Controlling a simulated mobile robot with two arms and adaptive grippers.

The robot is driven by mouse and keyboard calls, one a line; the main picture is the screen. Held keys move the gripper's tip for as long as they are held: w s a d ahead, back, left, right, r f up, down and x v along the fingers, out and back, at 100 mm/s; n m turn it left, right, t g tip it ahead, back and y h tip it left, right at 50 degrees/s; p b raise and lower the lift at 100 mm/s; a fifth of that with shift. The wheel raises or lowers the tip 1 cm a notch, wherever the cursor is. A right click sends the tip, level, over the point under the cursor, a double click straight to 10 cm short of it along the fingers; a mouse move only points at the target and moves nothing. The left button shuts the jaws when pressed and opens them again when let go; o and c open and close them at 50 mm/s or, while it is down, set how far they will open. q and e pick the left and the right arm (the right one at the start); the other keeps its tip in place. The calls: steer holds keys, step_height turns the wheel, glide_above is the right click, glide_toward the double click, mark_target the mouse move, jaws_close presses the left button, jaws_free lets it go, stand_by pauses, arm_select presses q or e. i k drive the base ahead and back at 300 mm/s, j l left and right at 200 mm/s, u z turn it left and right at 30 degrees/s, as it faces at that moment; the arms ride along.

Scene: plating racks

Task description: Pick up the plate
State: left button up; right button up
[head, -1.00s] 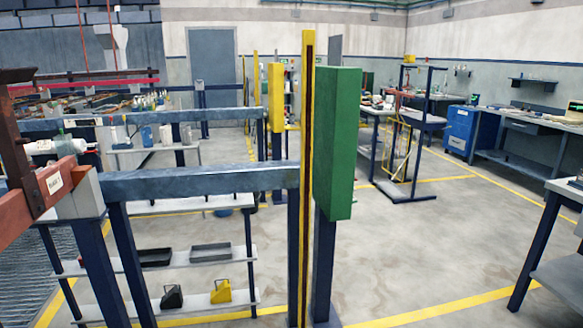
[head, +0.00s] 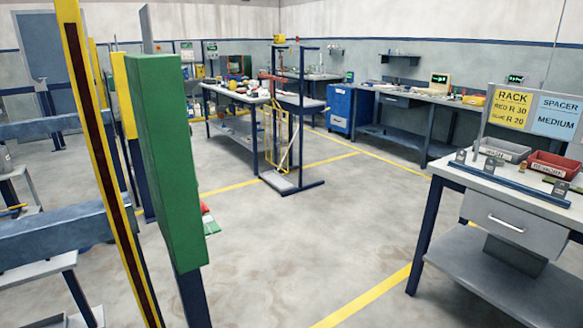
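I cannot make out a plate for certain in the head view. Neither of my grippers is in view. A workbench (head: 443,168) at the right holds a grey bin (head: 503,150), a red bin (head: 553,167) and a long blue bar (head: 515,187) with small grey pieces along it. A sign (head: 528,114) behind them reads rack, red R 30, R 20 and spacer medium. A dark blue rack stand (head: 314,150) with a yellow frame in it stands in the middle, beside another bench (head: 223,92) with small items on it.
A tall green box (head: 165,165) on a post and a yellow upright (head: 104,160) stand close at the left, with blue rails (head: 50,235) behind. A blue cabinet (head: 341,107) stands at the back wall. The floor (head: 320,230) in the middle is open, with yellow lines.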

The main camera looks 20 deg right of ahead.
mark_target(489, 169)
steer(key=i+l+z, duration=0.2)
steer(key=i+z, duration=0.2)
steer(key=i, duration=0.25)
steer(key=i+z, duration=0.45)
steer(key=i, duration=0.2)
